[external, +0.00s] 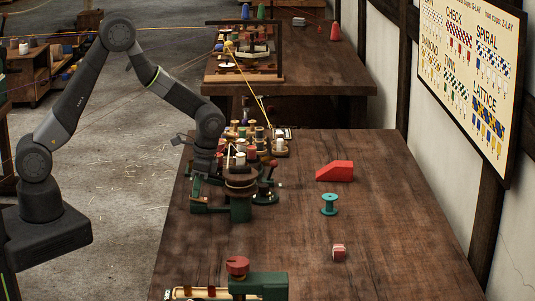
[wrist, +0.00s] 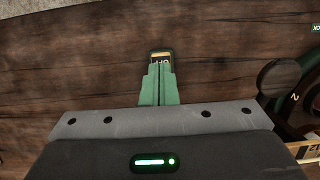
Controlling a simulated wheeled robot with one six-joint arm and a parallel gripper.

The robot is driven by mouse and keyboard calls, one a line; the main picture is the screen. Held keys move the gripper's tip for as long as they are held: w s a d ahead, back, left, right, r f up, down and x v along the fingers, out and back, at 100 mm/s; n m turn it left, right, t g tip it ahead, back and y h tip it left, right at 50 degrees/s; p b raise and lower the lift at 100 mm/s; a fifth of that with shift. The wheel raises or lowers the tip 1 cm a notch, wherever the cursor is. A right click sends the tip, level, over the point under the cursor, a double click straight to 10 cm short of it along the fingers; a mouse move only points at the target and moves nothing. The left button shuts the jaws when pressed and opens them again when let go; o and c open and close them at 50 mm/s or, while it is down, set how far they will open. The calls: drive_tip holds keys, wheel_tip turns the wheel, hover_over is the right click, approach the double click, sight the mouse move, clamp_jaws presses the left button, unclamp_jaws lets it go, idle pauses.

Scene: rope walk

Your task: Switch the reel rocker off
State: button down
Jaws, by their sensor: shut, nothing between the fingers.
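A small dark rocker (wrist: 161,53) with an orange strip and pale lettering, seemingly OFF, shows on the wooden bench top in the wrist view. I take it for the reel rocker. My gripper (wrist: 158,68) is shut and empty, its green fingers together, with the tips right at the rocker's near edge and covering part of it. I cannot tell whether they touch it, or which way it is tipped. In the external view my arm reaches down to the bench's left side, beside a green machine with a wooden drum (external: 240,183). The fingertips and rocker are not clear there.
On the bench (external: 375,235) are a red wedge (external: 336,171), a teal spool (external: 329,204) and a small red-and-white piece (external: 339,252). Several bobbins stand behind the machine. The bench's right side is mostly clear.

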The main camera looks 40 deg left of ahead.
drive_tip(key=shift+f+b, duration=0.15)
drive_tip(key=shift+b, duration=0.15)
drive_tip(key=b, duration=0.1)
drive_tip(key=f+t+h+b, duration=0.1)
drive_tip(key=b, duration=0.1)
drive_tip(key=shift+s+a+f, duration=0.1)
drive_tip(key=shift+s+a, duration=0.2)
drive_tip(key=shift+s, duration=0.1)
drive_tip(key=shift+s+a+t+h+b, duration=0.15)
drive_tip(key=shift+t+h+b, duration=0.15)
drive_tip(key=shift+b, duration=0.35)
drive_tip(key=shift+s+r, duration=0.1)
drive_tip(key=shift+r, duration=0.15)
drive_tip(key=shift+f, duration=0.1)
drive_tip(key=shift+w+d, duration=0.55)
drive_tip(key=shift+w, duration=0.05)
